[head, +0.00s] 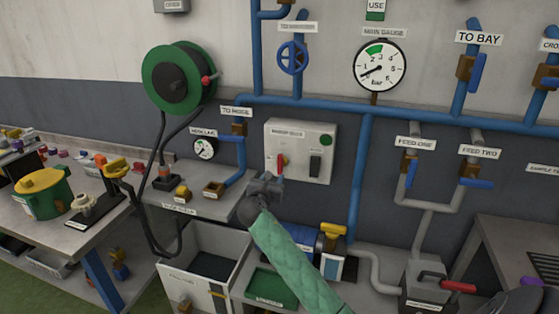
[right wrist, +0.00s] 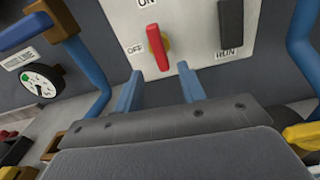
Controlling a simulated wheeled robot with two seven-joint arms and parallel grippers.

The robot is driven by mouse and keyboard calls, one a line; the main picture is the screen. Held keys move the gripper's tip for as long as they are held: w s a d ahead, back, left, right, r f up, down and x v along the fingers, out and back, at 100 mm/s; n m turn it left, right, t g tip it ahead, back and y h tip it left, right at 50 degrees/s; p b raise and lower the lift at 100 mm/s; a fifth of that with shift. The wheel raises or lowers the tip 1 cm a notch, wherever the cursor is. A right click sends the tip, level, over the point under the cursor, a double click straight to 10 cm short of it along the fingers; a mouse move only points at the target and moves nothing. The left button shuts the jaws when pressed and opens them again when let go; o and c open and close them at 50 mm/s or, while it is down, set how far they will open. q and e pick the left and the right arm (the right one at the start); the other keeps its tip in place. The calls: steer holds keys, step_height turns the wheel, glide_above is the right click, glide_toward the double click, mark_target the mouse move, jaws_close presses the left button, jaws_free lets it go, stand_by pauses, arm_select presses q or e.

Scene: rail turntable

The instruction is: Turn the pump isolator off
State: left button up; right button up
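The pump isolator is a red handle (right wrist: 156,48) on a yellow base, on a pale wall panel (head: 305,133). In the right wrist view the handle stands nearly upright, toward the ON label (right wrist: 147,3), with the OFF label (right wrist: 135,48) to its left. It also shows in the head view (head: 281,170). My right gripper (head: 268,185) is just below and in front of it. In the right wrist view its two blue fingers (right wrist: 160,92) are apart with nothing between them, short of the handle. My left gripper is not in view.
A dark RUN switch (right wrist: 231,24) sits right of the handle. Blue pipes (right wrist: 302,40) run on both sides of the panel. A shelf (head: 205,205) and a white bin (head: 225,240) stand at lower left. A blue pump with a yellow handle (head: 333,230) is below.

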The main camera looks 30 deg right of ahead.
mark_target(279, 163)
steer(key=shift+n+h, duration=0.3)
steer(key=shift+n, duration=0.1)
steer(key=w+d, duration=0.1)
steer(key=w+d+r+p, duration=0.1)
steer(key=w+d, duration=0.1)
steer(key=w+d+p, duration=0.1)
steer(key=d, duration=0.1)
steer(key=shift+w+r, duration=0.25)
steer(key=shift+r, duration=0.15)
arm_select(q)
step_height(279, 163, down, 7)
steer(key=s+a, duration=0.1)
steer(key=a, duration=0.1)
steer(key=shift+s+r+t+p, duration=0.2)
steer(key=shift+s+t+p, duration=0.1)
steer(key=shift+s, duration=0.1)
arm_select(e)
steer(key=shift+x, duration=1.05)
steer(key=shift+f, duration=0.1)
steer(key=c, duration=0.7)
steer(key=shift+o, duration=0.2)
